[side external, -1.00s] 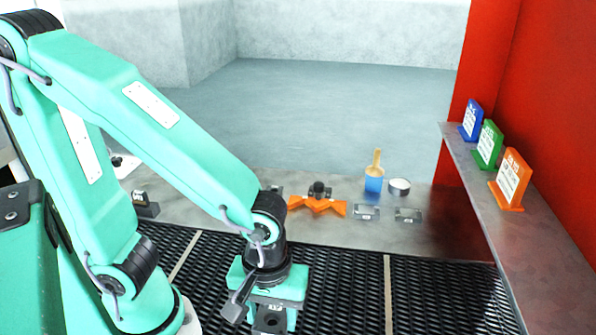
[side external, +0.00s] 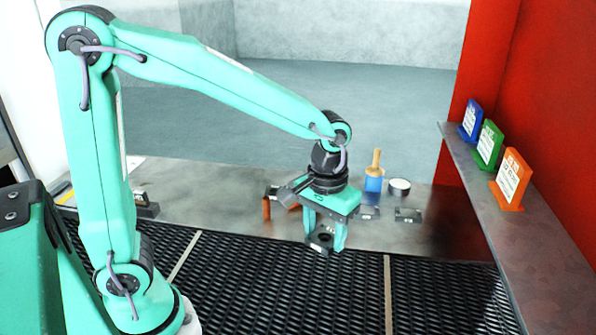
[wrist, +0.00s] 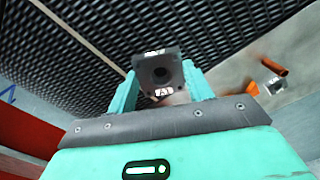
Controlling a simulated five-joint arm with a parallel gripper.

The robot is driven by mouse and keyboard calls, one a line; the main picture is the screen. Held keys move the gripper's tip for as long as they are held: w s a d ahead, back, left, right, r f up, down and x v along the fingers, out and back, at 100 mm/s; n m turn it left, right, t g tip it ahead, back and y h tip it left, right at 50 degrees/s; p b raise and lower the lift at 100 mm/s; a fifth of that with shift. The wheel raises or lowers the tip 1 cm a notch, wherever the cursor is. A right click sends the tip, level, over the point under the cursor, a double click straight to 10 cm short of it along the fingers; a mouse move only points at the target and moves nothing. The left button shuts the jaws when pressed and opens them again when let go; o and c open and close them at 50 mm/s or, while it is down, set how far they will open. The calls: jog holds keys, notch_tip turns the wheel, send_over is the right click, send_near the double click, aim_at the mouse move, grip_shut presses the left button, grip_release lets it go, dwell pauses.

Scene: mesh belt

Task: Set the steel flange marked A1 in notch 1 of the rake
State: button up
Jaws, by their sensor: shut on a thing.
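My gripper (side external: 326,238) is shut on a dark square flange (side external: 320,243) with a round hole, held above the mesh belt near its far edge. The flange shows between the fingers in the wrist view (wrist: 158,72), with small white labels; I cannot read them surely. An orange piece (side external: 266,209), which seems to be the rake, lies on the metal ledge behind and left of my gripper. My gripper hides most of it, and its notches and their numbers cannot be made out. Orange parts also show in the wrist view (wrist: 274,67), right of the flange and apart from it.
On the ledge (side external: 200,212) are a blue cup with a brush (side external: 374,183), a round tin (side external: 399,187), small metal plates (side external: 408,215) and a dark block (side external: 146,206). Blue, green and orange signs (side external: 510,182) stand on the right shelf. The mesh belt (side external: 260,280) is clear.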

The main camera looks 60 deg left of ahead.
jog(key=w+a+r+m, duration=0.2)
jog(key=w+a+m, duration=0.1)
jog(key=w+a, duration=0.4)
jog(key=shift+a+r, duration=0.35)
jog(key=shift+a, duration=0.8)
jog(key=shift+w, duration=0.1)
jog(key=w+a+f+n, duration=0.8)
jog(key=w+a+f, duration=0.2)
jog(key=w+f, duration=0.1)
jog(key=shift+a+n, duration=0.2)
jog(key=shift+n, duration=0.1)
jog(key=shift+f, duration=0.1)
jog(key=shift+f, duration=3.25)
jog(key=shift+f, duration=0.6)
